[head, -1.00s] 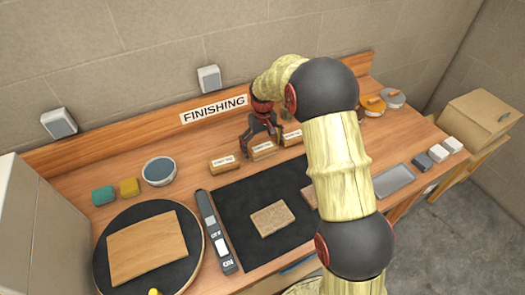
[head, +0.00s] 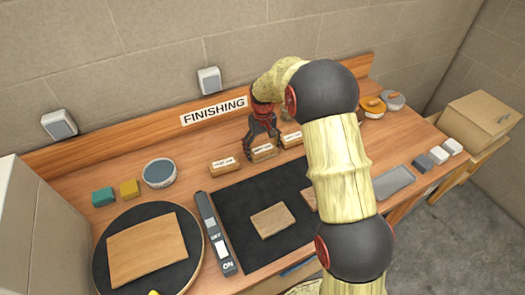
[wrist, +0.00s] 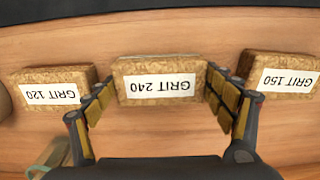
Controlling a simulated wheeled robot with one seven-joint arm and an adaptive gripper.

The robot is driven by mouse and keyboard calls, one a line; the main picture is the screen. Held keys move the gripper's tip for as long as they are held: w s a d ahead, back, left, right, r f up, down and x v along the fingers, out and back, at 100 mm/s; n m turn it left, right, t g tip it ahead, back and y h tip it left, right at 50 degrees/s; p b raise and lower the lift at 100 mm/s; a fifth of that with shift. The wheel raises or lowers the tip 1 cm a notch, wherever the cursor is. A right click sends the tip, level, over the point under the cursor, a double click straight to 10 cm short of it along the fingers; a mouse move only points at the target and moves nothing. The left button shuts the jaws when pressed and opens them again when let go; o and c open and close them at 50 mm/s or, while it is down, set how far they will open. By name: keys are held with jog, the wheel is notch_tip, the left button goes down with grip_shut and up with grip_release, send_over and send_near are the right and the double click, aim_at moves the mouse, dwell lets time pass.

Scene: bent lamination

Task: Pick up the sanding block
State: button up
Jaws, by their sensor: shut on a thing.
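Three cork-brown sanding blocks with white labels stand in a row at the back of the bench. The middle block also shows in the head view (head: 264,152). My gripper (wrist: 160,90) has its fingers against both ends of the GRIT 240 block, shut on it. In the head view my gripper (head: 263,137) is over the middle block, which appears still at bench level.
A black mat (head: 236,205) with a tan board (head: 272,221) lies in front of the blocks. A round turntable (head: 187,253) bears a wooden board at left. A bowl (head: 159,172), a grey tray (head: 394,182) and several small blocks stand around.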

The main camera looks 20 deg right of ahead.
aim_at(263, 149)
jog(key=shift+r, duration=0.65)
notch_tip(263, 149, up, 2)
jog(key=shift+r+p, duration=0.15)
jog(key=shift+p, duration=0.5)
jog(key=s+a+r+p, duration=0.2)
jog(key=s+a+r, duration=0.1)
jog(key=s+r, duration=0.6)
jog(key=shift+s+a+r, duration=0.2)
jog(key=shift+s+a, duration=0.1)
jog(key=shift+s, duration=2)
jog(key=o, duration=0.6)
jog(key=c, duration=0.4)
